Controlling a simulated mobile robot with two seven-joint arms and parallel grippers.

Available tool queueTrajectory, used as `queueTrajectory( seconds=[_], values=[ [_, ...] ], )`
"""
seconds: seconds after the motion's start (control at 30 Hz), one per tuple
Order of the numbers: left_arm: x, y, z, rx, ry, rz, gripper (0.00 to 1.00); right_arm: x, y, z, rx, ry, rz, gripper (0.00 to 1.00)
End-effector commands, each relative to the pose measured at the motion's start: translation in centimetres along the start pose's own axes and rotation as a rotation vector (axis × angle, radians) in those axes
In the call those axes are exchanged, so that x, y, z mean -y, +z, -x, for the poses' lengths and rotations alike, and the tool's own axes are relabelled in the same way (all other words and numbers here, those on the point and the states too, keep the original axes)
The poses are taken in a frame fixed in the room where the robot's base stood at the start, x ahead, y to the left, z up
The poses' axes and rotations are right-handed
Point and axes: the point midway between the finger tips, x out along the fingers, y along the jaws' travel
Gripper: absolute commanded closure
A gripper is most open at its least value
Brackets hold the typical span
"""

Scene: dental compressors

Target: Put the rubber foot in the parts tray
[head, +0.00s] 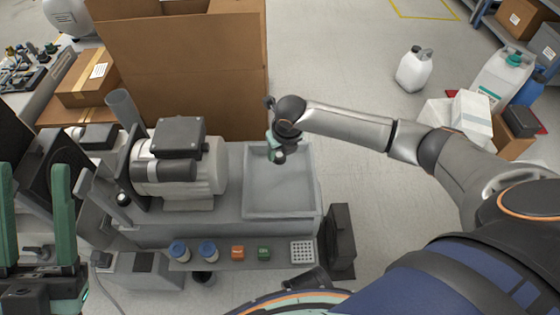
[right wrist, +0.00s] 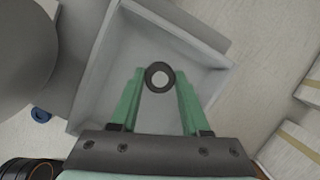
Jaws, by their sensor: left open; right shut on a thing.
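The rubber foot (right wrist: 160,77) is a small dark ring with a pale centre. In the right wrist view it sits between the green fingertips of my right gripper (right wrist: 159,83), which is shut on it. The parts tray (head: 283,200) is a grey, shallow, square tray, and it also shows behind the foot in the right wrist view (right wrist: 128,50). In the head view my right gripper (head: 277,153) points down over the tray's back part; the foot's height above the tray floor is hard to tell. My left gripper (head: 35,215) is open and empty at the far left.
A compressor motor (head: 180,165) stands left of the tray. A tall open cardboard box (head: 185,65) stands behind. Blue-topped knobs (head: 208,250), an orange button (head: 238,252) and a green one (head: 264,254) line the front ledge. The visible tray floor is clear.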

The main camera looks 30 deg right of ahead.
Motion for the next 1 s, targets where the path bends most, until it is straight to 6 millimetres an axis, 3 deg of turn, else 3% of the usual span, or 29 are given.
queueTrajectory(
  seconds=[0.1,0.2,0.57,0.6,0.83,1.0],
  values=[
    [-0.6,1.0,0.9,0.004,0.006,-0.007,0.50,0.0,-0.7,-2.3,-0.003,0.000,-0.001,1.00],
    [-0.8,1.3,1.2,0.008,0.009,-0.011,0.50,0.1,-0.9,-3.2,-0.001,-0.001,-0.001,1.00],
    [-0.8,1.2,1.0,0.010,0.010,-0.009,0.50,0.1,-0.9,-3.4,-0.001,-0.001,-0.001,1.00],
    [-0.8,1.2,1.0,0.010,0.010,-0.009,0.50,0.1,-0.9,-3.3,-0.001,-0.001,-0.001,0.49],
    [-0.8,1.2,1.0,0.010,0.008,-0.008,0.50,0.1,-0.9,-3.3,-0.001,-0.001,-0.001,0.24],
    [-0.8,1.2,1.0,0.010,0.006,-0.007,0.50,0.1,-0.9,-3.3,-0.001,-0.001,-0.001,0.24]
  ],
)
